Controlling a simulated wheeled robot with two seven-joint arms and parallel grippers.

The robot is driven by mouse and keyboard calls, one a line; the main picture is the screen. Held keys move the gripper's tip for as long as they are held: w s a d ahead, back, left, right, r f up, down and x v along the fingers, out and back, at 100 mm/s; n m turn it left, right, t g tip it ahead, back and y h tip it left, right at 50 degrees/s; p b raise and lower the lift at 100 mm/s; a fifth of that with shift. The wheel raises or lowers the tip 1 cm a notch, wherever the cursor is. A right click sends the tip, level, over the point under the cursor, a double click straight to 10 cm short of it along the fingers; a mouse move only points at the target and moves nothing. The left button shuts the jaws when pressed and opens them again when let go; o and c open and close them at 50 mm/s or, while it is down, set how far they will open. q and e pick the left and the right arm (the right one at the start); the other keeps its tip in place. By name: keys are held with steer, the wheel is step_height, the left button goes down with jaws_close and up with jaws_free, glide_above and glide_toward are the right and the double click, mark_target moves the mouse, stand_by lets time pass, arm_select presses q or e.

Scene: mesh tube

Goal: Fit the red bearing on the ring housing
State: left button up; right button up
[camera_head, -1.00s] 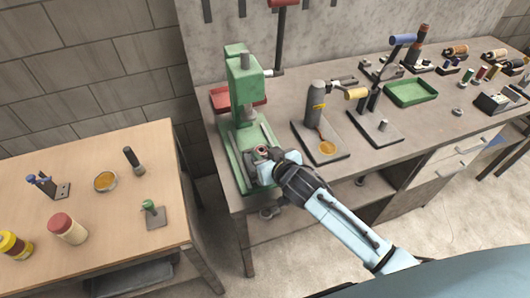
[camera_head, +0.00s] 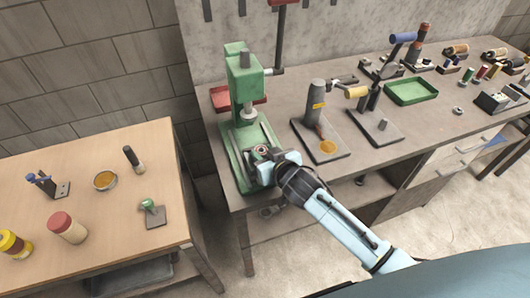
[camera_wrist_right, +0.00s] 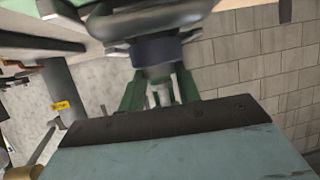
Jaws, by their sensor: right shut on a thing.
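My right gripper (camera_head: 262,158) reaches over the front of the green press (camera_head: 244,85) and is shut on a small reddish ring, the red bearing (camera_head: 261,149). The bearing is low over the front of the press base, in front of the ram. The ring housing cannot be told apart from the gripper and press there, so I cannot tell whether the bearing touches it. In the right wrist view the green press frame (camera_wrist_right: 185,85) shows beyond the gripper body, and the bearing is not clear. My left gripper is not in view.
A green tray (camera_head: 411,91) lies further right. A red bin (camera_head: 236,98) is behind the press. The wooden table (camera_head: 110,205) at left holds bottles and small tools.

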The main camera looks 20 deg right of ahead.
steer(key=shift+s+f, duration=0.15)
steer(key=shift+f, duration=0.05)
stand_by(0.5)
steer(key=o, duration=1.1)
steer(key=shift+s+d+r+p, duration=0.15)
steer(key=shift+s+p, duration=0.15)
steer(key=shift+s, duration=0.15)
steer(key=v, duration=1.2)
steer(key=shift+s+r, duration=0.1)
steer(key=shift+r, duration=0.25)
